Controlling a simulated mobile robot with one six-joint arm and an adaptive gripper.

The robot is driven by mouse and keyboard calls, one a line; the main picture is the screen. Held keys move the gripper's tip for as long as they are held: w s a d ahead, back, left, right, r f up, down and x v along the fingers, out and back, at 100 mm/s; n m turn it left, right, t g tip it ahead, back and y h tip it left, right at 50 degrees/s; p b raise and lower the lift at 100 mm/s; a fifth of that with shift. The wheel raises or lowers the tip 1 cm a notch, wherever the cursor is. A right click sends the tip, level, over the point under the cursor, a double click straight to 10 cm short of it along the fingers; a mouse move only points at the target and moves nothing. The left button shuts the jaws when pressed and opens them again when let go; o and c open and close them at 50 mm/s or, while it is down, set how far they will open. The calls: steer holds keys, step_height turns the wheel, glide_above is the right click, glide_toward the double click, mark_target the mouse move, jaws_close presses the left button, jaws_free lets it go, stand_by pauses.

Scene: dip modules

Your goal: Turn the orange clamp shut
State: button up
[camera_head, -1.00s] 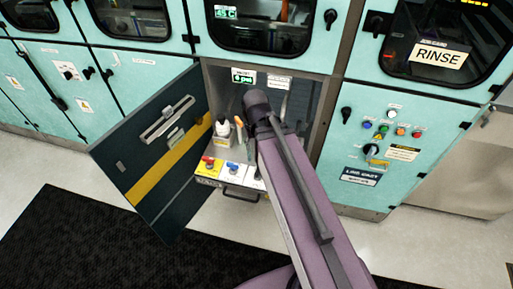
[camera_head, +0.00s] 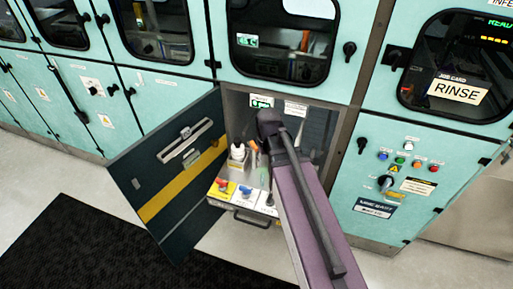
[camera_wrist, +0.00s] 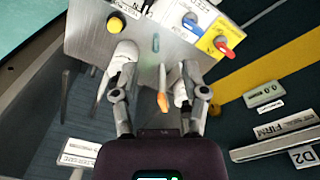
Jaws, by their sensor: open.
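The orange clamp (camera_wrist: 162,101) shows in the wrist view as a small orange handle at the end of a thin pale stem. In the head view a small orange piece (camera_head: 253,159), seemingly the same clamp, shows inside the open cabinet, left of my arm. My gripper (camera_wrist: 155,66) is open, with one finger on each side of the clamp in the wrist picture. I see no contact, and the depth between them is hard to judge. A white bottle (camera_head: 237,152) stands left of the clamp.
The open dark door (camera_head: 150,175) bounds the left side. Cabinet walls enclose the space around my gripper.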

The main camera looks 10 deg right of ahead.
step_height(320, 180, up, 3)
steer(key=n+p, duration=0.2)
glide_above(254, 144)
steer(key=shift+w+f, duration=0.1)
steer(key=shift+f, duration=0.1)
steer(key=shift+f, duration=0.25)
step_height(254, 144, down, 13)
steer(key=b, duration=1.3)
steer(key=shift+f, duration=0.15)
jaws_close()
